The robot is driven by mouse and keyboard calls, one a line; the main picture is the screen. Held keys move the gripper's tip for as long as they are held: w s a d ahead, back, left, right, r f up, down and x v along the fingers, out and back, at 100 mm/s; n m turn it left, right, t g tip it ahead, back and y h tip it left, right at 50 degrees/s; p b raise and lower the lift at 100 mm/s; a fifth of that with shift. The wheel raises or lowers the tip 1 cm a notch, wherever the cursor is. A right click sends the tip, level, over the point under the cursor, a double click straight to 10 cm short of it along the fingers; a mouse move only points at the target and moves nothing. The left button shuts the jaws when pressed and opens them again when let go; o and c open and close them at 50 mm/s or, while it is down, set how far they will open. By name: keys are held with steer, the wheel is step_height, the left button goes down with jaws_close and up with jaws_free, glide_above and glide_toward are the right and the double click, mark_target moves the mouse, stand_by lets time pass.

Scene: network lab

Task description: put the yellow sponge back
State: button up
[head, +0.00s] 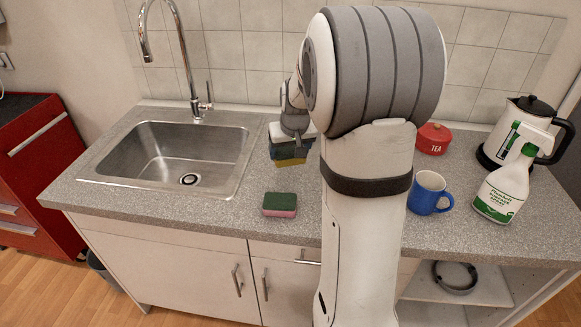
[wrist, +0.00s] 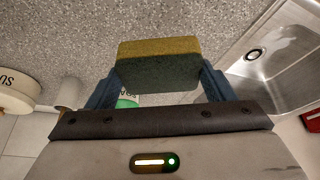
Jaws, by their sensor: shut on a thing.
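The yellow sponge (wrist: 158,48), with a dark green scouring side, sits between the two blue fingers of my gripper (wrist: 157,80) in the wrist view. My gripper is shut on it. In the head view the sponge (head: 291,162) shows under my gripper (head: 293,148), right of the sink and over the back part of the counter. My arm hides part of that area, and I cannot tell how high the sponge is above the counter.
A pink and green sponge (head: 280,205) lies near the counter's front, right of the sink (head: 185,160). A blue mug (head: 428,193), red tea tin (head: 433,139), spray bottle (head: 506,185) and kettle (head: 520,135) stand right of my arm. A cream tin (wrist: 18,92) shows in the wrist view.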

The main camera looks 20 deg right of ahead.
mark_target(292, 165)
step_height(292, 165, down, 7)
steer(key=shift+d+f, duration=0.1)
steer(key=shift+d, duration=0.05)
steer(key=o, duration=1)
steer(key=shift+s, duration=0.15)
steer(key=d+v, duration=0.1)
steer(key=v, duration=1.1)
steer(key=s+a, duration=0.5)
steer(key=s, duration=0.2)
steer(key=s+a+n+g, duration=0.1)
steer(key=s+a, duration=0.4)
steer(key=s, duration=0.2)
steer(key=s+a+n, duration=0.1)
steer(key=s+a, duration=0.4)
steer(key=s, duration=0.2)
steer(key=shift+a+g+y, duration=0.2)
steer(key=shift+g+y, duration=0.1)
steer(key=shift+y, duration=0.1)
